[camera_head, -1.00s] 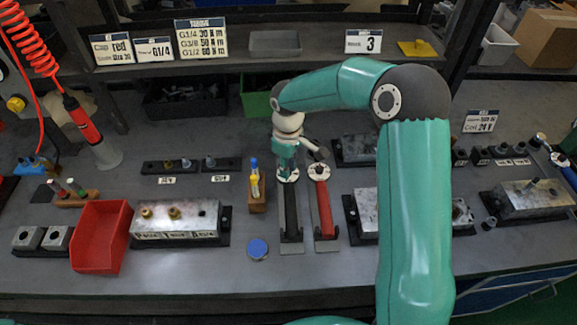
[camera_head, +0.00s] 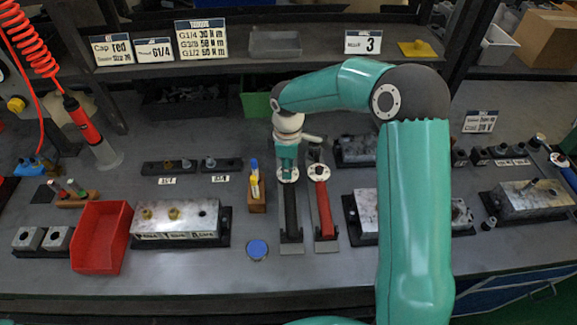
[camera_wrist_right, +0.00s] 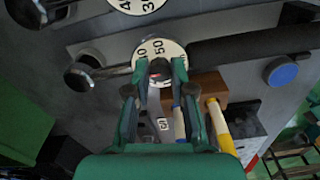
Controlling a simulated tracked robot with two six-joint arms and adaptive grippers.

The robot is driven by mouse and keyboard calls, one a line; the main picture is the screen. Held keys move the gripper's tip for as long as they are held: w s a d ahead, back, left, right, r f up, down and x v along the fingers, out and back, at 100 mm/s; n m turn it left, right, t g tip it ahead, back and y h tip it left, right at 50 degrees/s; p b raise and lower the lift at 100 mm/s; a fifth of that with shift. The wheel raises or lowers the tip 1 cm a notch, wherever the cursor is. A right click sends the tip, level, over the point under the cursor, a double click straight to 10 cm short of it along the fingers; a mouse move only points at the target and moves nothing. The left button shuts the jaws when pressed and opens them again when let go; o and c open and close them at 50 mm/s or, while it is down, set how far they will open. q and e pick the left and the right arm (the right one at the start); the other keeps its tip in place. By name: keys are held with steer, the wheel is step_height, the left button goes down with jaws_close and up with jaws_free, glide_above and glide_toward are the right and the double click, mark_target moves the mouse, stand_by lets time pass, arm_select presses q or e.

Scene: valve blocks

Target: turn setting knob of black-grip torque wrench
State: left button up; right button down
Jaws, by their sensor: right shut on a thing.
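The black-grip torque wrench (camera_head: 291,213) lies on the bench with its grip towards me. In the right wrist view its dark grip (camera_wrist_right: 250,42) runs to the right from a white numbered dial (camera_wrist_right: 147,48). My right gripper (camera_head: 288,171) points down over this dial. In the right wrist view my right gripper (camera_wrist_right: 159,69) is shut on the setting knob (camera_wrist_right: 159,66) at the dial's middle; the fingers hide most of the knob. The red-grip torque wrench (camera_head: 325,210) lies beside it on the right. My left gripper is not in view.
A wooden block (camera_head: 257,196) with blue and yellow pens stands close left of the gripper. A blue round cap (camera_head: 257,249) lies nearer me. A metal valve block (camera_head: 177,219) and a red bin (camera_head: 100,237) are on the left. Another block (camera_head: 367,213) is right of the wrenches.

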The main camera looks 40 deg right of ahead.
steer(key=c, duration=1)
jaws_free()
steer(key=shift+r, duration=3.95)
